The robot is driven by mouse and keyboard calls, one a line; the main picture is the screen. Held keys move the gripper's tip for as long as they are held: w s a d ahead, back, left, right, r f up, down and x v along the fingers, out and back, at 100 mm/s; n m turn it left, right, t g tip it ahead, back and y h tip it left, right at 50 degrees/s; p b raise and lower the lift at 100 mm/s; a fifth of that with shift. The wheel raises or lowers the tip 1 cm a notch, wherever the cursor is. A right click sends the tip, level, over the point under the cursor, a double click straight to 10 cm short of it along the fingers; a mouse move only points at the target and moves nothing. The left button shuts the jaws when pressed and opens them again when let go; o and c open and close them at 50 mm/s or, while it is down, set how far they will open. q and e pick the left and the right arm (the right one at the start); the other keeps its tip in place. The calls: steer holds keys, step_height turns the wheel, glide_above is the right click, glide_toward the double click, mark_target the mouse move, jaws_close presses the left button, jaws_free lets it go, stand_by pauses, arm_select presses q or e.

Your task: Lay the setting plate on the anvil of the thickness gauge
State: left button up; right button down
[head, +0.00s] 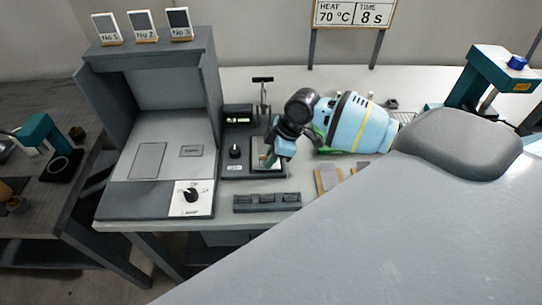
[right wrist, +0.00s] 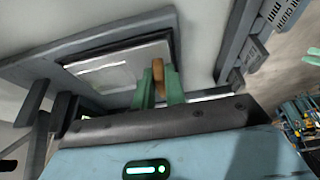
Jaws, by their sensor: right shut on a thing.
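My right gripper (head: 278,150) reaches in from the right and points down at the square bed of a dark unit with a lit display, which I take to be the thickness gauge (head: 238,118). In the right wrist view its green fingers (right wrist: 160,88) are shut on a small brown piece (right wrist: 158,68), probably part of the setting plate. A pale silvery square (right wrist: 115,68) lies just beyond the fingertips; I cannot tell whether it is the plate or the anvil, nor whether the held piece touches it. My left gripper is not in view.
A grey booth (head: 150,85) with a knob stands left of the unit. A notched grey block (head: 267,202) lies in front, brown-edged strips (head: 328,178) to its right. A teal stand (head: 490,75) is at the far right, another teal device (head: 40,135) on the dark left table.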

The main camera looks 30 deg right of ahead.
steer(key=shift+f, duration=0.15)
steer(key=c, duration=1.5)
jaws_free()
steer(key=shift+o, duration=0.2)
steer(key=shift+d+r, duration=0.1)
steer(key=shift+r, duration=0.3)
steer(key=v, duration=1.1)
steer(key=shift+r+p, duration=0.25)
steer(key=shift+p, duration=0.05)
steer(key=shift+s, duration=0.1)
steer(key=shift+s+f, duration=0.1)
